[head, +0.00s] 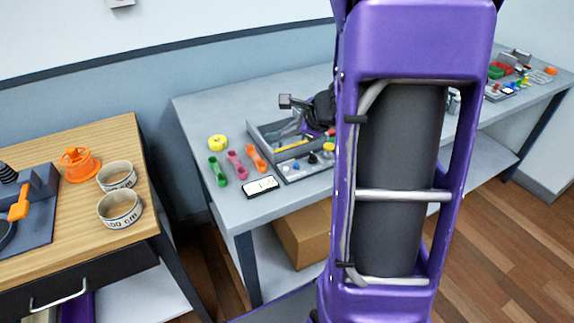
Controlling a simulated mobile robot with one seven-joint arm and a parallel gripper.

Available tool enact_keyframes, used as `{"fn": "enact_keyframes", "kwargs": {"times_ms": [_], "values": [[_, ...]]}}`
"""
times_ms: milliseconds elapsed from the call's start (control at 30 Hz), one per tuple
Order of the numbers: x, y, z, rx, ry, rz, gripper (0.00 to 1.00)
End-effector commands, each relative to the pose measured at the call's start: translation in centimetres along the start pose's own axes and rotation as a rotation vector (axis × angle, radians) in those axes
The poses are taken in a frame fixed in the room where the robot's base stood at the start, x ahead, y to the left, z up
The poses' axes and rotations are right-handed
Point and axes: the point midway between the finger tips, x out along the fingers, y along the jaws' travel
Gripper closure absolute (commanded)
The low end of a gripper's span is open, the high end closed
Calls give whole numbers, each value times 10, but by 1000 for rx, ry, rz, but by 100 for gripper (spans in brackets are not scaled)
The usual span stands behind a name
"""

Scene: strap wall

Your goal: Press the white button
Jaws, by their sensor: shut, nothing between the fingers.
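A grey control panel (294,178) lies at the front of the grey bench, below an open grey tray. I cannot pick out a white button for certain at this size. My gripper (309,132) is small and partly hidden by my purple arm. It is shut and empty, over or near the tray and the panel's far side. I cannot tell whether it touches anything.
Green (217,171), pink (236,165) and orange (256,158) spoon-like pieces, a yellow ring (217,143) and a white label-like block (261,187) lie left of the panel. A wooden table (97,140) stands left. More coloured parts sit far right (505,88).

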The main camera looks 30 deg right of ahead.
Motion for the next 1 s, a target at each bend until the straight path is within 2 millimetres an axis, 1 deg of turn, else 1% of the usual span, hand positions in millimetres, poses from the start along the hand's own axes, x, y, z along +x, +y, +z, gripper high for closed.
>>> {"fn": "enact_keyframes", "kwargs": {"times_ms": [367,567,767,1000], "values": [[0,0,-2,9,2,-2,100],[7,5,-6,8,2,-2,100],[23,17,-18,9,2,-2,100],[47,35,-36,8,2,-3,100]]}}
